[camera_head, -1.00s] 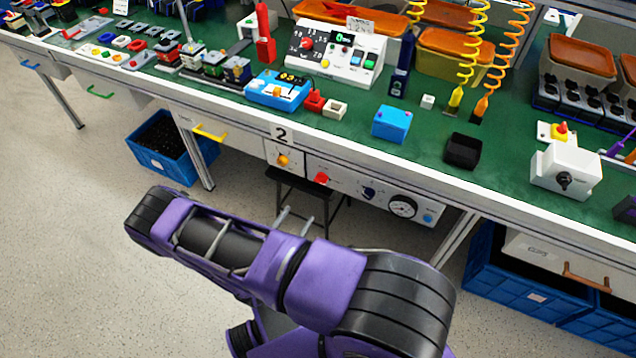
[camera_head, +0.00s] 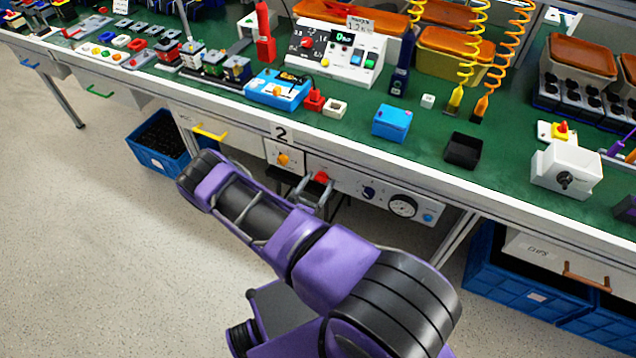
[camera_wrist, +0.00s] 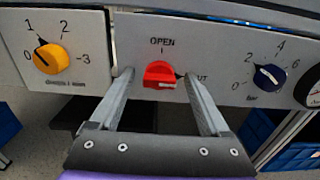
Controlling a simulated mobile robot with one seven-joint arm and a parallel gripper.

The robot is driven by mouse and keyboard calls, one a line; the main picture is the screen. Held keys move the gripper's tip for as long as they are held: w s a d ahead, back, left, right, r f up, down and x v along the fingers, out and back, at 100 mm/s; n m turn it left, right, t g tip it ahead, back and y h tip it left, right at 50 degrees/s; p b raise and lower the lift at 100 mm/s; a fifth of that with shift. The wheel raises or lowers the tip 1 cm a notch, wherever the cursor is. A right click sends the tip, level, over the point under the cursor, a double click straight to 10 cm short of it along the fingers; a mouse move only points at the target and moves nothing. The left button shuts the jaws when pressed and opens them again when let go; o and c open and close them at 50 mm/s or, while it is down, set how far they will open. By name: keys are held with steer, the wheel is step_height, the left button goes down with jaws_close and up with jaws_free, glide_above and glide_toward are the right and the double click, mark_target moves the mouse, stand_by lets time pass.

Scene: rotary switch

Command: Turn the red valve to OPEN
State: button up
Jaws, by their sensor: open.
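In the head view the red valve (camera_head: 321,177) shows just above my fingers. My gripper (camera_wrist: 160,78) is open, with one finger on each side of the valve in the picture. I see a gap beside each finger and cannot tell contact. The head view shows my gripper (camera_head: 316,190) at the panel.
A yellow-orange knob (camera_wrist: 51,59) with a number scale sits left of the valve. A dark blue knob (camera_wrist: 269,76) and a gauge (camera_head: 403,206) sit to the right. The bench edge overhangs the panel. Blue crates (camera_head: 166,143) stand below.

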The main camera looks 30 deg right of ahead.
jaws_close()
stand_by(0.3)
steer(key=shift+a+f+n+b, duration=0.1)
steer(key=shift+n+b, duration=0.2)
steer(key=shift+f+n+b, duration=0.15)
steer(key=shift+n+b, duration=2.55)
steer(key=shift+n, duration=5.9)
